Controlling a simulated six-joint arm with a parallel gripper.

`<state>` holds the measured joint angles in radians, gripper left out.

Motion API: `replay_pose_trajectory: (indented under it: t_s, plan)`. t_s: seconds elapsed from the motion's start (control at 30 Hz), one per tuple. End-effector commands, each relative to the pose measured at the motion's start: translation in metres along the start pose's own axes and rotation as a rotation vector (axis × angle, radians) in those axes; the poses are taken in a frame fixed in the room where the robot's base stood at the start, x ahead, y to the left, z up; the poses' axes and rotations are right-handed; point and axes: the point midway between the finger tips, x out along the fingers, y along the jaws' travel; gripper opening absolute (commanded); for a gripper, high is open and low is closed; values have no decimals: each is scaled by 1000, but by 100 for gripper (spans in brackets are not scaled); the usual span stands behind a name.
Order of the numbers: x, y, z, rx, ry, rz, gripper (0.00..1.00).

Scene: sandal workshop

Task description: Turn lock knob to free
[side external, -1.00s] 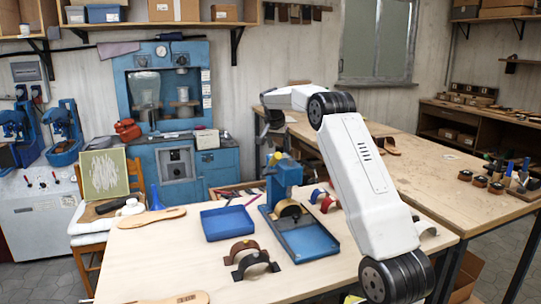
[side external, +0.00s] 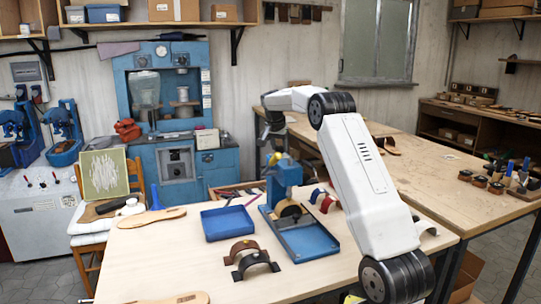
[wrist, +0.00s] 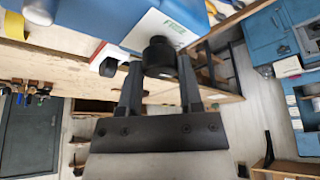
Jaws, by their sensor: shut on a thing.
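The blue press-like fixture (side external: 284,178) stands on the front table, with a shallow blue tray base and a round part low on its front. The knob's lock position cannot be read.
A blue tray (side external: 228,223) and dark arched pieces (side external: 250,258) lie left of the fixture. Red and blue arched pieces (side external: 323,200) lie to its right. A wooden sole shape (side external: 152,217) lies at the table's left. My arm spans the right side.

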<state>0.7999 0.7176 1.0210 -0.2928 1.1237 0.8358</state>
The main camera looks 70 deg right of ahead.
Motion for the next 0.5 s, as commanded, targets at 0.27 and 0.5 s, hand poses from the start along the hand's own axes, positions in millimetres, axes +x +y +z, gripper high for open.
replay_pose_trajectory:
  t_s: [0.27,0.5]
  plan:
    - [-1,1,0,-102,-2,-42,0]
    - [-1,2,-1,-254,-1,-106,0]
